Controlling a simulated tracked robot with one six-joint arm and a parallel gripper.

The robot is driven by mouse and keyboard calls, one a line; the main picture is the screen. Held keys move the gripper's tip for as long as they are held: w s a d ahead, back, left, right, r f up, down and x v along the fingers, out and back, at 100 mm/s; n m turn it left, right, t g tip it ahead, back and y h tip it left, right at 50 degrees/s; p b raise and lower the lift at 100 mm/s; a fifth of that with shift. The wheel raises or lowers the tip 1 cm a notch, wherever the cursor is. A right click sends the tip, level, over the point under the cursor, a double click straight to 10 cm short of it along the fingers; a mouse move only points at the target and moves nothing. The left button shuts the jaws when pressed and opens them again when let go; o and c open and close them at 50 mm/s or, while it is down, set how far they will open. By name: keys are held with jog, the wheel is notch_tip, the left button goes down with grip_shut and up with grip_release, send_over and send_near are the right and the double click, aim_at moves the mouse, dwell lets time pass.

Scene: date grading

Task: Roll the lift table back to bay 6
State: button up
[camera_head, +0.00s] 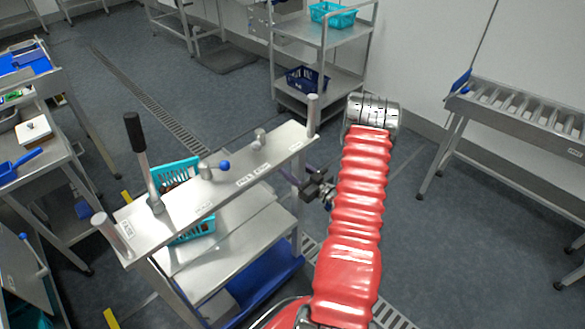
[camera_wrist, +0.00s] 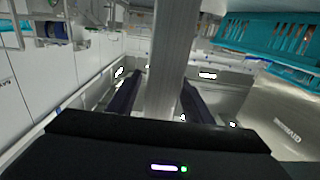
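The steel lift table (camera_head: 228,262) stands in front of me in the head view. Its upper bar (camera_head: 215,190) carries a black-gripped lever (camera_head: 143,160), small knobs and labels. A turquoise basket (camera_head: 190,232) with dark contents rests on its platform, partly hidden by the bar. My gripper (camera_head: 318,188) is at the table's right end, beside the upright under the bar. In the wrist view, my gripper's fingers (camera_wrist: 160,97) are apart on either side of a steel post (camera_wrist: 170,50). A small gap shows at the left finger. I cannot make out a bay 6 mark.
A steel cart (camera_head: 322,75) with turquoise and dark blue baskets stands behind. A grading bench (camera_head: 500,105) is at the right, and a cluttered worktable (camera_head: 45,155) at the left. Yellow floor marks (camera_head: 110,318) lie beside the lift table. A drain grating (camera_head: 150,100) crosses the floor.

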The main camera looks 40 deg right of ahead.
grip_shut()
dwell(0.3)
dwell(0.9)
